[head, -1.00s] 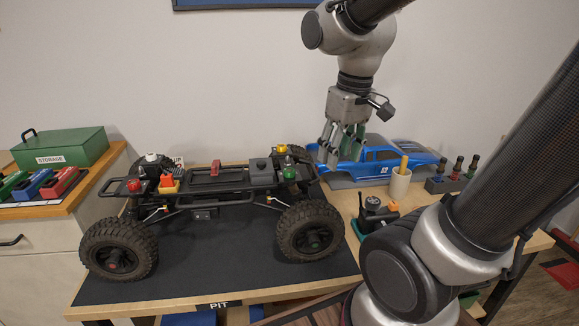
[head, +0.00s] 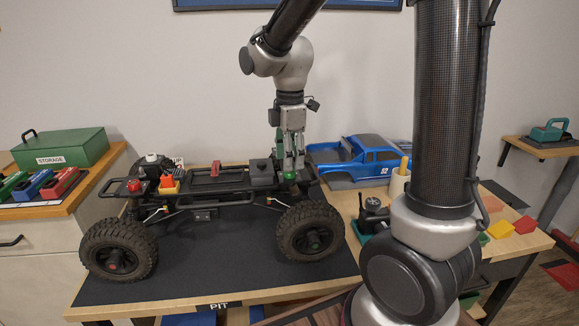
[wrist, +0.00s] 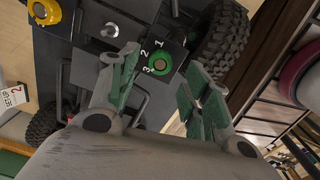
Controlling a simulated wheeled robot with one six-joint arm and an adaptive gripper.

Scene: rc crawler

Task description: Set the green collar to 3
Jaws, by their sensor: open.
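The green collar (head: 289,175) sits at the right end of the black crawler chassis (head: 228,190). In the wrist view the collar (wrist: 158,63) is a round green ring with a lighter centre, on a dark plate marked 1, 2 and 3. Which number it is set to is too small to tell. My gripper (head: 291,158) points down over the collar. In the wrist view its green-padded fingers (wrist: 160,70) are apart, one to each side of the collar. I cannot tell whether they touch it.
A yellow knob (wrist: 43,10) shows at the wrist view's upper left. A wheel (wrist: 222,45) is close beside the right finger. The blue body shell (head: 358,162) lies behind on the bench. A cup (head: 399,182) and a dark device (head: 372,213) stand to the right.

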